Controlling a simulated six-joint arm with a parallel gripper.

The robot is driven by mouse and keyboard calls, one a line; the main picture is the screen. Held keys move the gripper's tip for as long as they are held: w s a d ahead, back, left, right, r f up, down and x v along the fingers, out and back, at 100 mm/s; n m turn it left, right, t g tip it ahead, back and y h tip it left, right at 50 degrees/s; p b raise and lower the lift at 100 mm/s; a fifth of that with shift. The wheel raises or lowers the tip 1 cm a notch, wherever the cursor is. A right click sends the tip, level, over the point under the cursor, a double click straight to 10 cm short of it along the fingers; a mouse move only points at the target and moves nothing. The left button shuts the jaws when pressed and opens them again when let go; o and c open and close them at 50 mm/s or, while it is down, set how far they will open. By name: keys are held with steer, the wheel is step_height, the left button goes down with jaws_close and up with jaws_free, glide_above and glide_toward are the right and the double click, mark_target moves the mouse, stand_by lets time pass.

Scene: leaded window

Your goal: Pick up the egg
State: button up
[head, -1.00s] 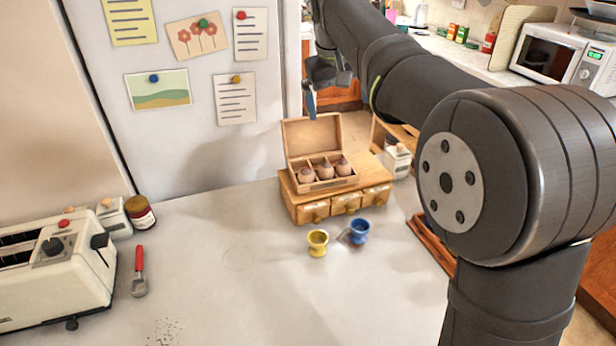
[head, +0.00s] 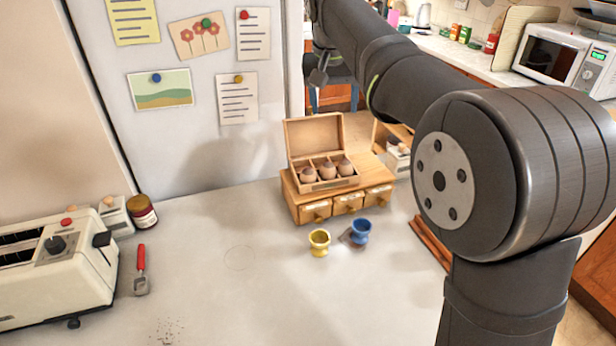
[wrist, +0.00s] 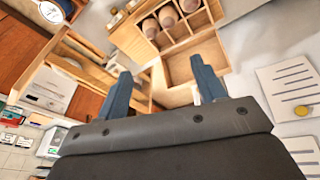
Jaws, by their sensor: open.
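Three brown eggs sit in the front compartments of an open wooden box. In the head view they are a left egg (head: 307,174), a middle egg (head: 327,170) and a right egg (head: 345,167). The box (head: 325,186) stands on a small wooden drawer unit (head: 307,212), its lid (head: 314,135) upright at the back. My gripper (head: 332,98) is above and behind the box, open and empty, partly hidden by my arm. In the wrist view, my gripper (wrist: 160,67) has blue fingers spread apart, and the eggs (wrist: 168,17) lie beyond them near the top edge.
A yellow egg cup (head: 319,243) and a blue egg cup (head: 360,231) stand before the drawers. A toaster (head: 60,275), a jar (head: 142,212) and a red-handled tool (head: 141,270) are at the left. The middle of the counter (head: 220,290) is clear.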

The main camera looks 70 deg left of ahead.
steer(key=s+m, duration=0.1)
steer(key=m, duration=0.3)
steer(key=m+g, duration=0.2)
steer(key=m, duration=0.8)
glide_above(308, 169)
steer(key=d, duration=0.1)
steer(key=shift+h, duration=0.4)
step_height(308, 169, down, 13)
steer(key=shift+s+r, duration=0.1)
steer(key=shift+s, duration=0.05)
steer(key=shift+a+f, duration=0.2)
steer(key=shift+f, duration=0.7)
steer(key=shift+a+f, duration=0.15)
steer(key=shift+f, duration=0.75)
steer(key=shift+a+f, duration=0.2)
steer(key=shift+f, duration=0.7)
steer(key=c, duration=0.7)
